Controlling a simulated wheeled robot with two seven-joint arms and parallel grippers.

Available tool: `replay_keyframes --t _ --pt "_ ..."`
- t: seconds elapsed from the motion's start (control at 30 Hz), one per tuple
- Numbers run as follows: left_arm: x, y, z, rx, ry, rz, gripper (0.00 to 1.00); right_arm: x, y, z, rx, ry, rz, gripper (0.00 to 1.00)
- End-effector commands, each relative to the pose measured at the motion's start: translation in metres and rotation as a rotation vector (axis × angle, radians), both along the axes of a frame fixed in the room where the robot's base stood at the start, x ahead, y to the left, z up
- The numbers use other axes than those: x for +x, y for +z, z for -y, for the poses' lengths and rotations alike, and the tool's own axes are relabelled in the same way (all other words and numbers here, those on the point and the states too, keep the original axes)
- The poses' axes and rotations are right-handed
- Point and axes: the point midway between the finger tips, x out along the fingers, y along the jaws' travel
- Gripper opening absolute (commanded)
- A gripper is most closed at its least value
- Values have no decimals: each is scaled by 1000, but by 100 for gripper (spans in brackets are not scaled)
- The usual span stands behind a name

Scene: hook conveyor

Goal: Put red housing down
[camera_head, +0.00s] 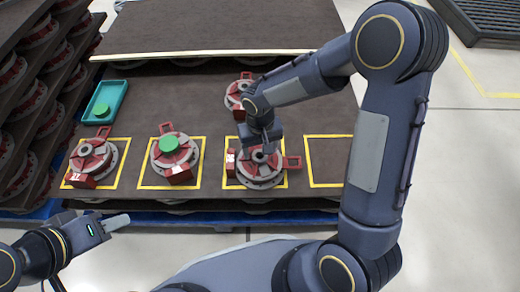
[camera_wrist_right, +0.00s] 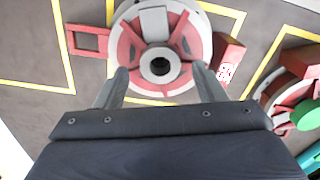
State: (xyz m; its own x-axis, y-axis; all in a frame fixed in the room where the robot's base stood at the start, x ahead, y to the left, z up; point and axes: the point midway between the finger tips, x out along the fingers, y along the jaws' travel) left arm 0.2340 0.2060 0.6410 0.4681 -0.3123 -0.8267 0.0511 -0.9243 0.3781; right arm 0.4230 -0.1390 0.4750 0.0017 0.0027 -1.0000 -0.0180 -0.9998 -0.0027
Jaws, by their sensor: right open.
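A red housing on a round grey base (camera_head: 262,182) sits in the third yellow-outlined square from the left, its red handle pointing right. My right gripper (camera_head: 263,147) is above it. In the right wrist view the same housing (camera_wrist_right: 130,40) shows with its dark central hole between the open fingers (camera_wrist_right: 159,72). The fingers hold nothing that I can see; I cannot tell whether they touch the housing. My left gripper (camera_head: 117,221) is off the table's front edge at the lower left, apart from every housing; its jaw opening is unclear.
Similar red housings stand in the first square (camera_head: 93,160), in the second square with a green disc (camera_head: 169,143) on top, and behind (camera_head: 235,97). The fourth square (camera_head: 328,160) is empty. A teal tray (camera_head: 118,90) holds a green disc. A rack (camera_head: 40,110) stands left.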

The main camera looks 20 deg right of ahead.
Motion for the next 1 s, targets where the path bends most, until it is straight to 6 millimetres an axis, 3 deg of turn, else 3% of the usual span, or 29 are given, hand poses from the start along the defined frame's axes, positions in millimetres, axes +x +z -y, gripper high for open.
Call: replay_keyframes --t 0.03,0.2,0.4,0.77,0.87,1.0 --pt "0 9 0 0 0 0 36 1 16 0 1 0 4 64" --pt "0 26 0 0 0 0 36 0 55 0 1 0 4 64" --pt "0 38 0 0 0 0 36 0 89 0 1 -1 2 64" --pt "0 42 0 0 0 0 36 -2 108 2 6 -3 3 64" --pt "0 42 0 0 0 0 36 -10 122 12 32 -18 24 64" --pt "0 42 0 0 0 0 36 -43 158 39 111 -55 90 64"
